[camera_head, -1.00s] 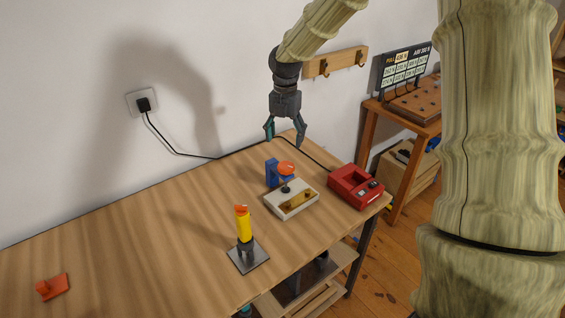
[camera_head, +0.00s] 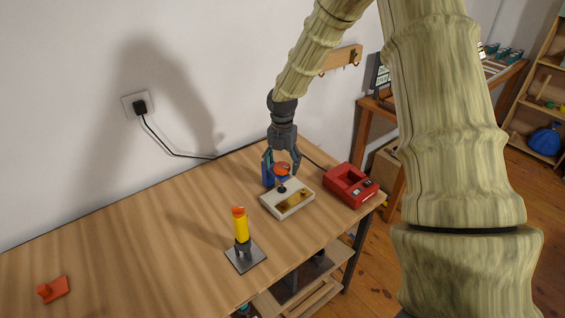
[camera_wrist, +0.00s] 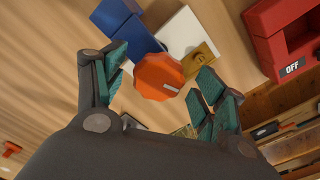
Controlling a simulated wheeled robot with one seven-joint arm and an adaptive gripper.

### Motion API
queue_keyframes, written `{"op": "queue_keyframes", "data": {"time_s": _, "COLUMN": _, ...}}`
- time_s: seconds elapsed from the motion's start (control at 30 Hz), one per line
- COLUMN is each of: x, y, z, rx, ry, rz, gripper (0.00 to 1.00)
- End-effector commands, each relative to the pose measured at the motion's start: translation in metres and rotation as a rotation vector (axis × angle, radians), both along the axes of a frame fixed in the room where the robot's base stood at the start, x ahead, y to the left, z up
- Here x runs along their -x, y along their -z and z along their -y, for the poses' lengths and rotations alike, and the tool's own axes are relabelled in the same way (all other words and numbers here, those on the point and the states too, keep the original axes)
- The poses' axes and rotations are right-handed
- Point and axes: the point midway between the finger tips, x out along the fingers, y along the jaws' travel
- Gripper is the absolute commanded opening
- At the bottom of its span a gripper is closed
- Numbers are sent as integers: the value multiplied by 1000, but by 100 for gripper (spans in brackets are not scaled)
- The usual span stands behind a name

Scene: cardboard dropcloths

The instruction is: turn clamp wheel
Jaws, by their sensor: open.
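The clamp wheel (camera_head: 282,169) is an orange-red knob on a dark stem above a white block (camera_head: 277,206) with a brass plate (camera_head: 293,197). A blue block (camera_head: 267,175) stands behind it. My gripper (camera_head: 282,166) is open and points down at the wheel in the head view. In the wrist view the wheel (camera_wrist: 159,76) shows as a faceted orange disc with a pale mark, between the two teal-padded fingers of my gripper (camera_wrist: 160,88). The fingers are apart from it on both sides as far as I can see; exact height above it is hard to tell.
A red device (camera_head: 350,186) sits right of the white block; its OFF label (camera_wrist: 292,67) shows in the wrist view. A yellow cylinder (camera_head: 241,224) with an orange top stands nearer on a grey plate. An orange piece (camera_head: 53,289) lies at left. The middle-left tabletop is clear.

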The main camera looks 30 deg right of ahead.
Motion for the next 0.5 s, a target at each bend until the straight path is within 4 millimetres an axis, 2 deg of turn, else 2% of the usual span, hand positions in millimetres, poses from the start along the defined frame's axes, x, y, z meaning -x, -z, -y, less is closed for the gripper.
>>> {"op": "queue_keyframes", "data": {"time_s": 0.27, "x": 0, "y": 1, "z": 0, "rx": 0, "ry": 0, "rz": 0, "gripper": 69}}
{"op": "queue_keyframes", "data": {"time_s": 0.5, "x": 0, "y": 1, "z": 0, "rx": 0, "ry": 0, "rz": 0, "gripper": 25}}
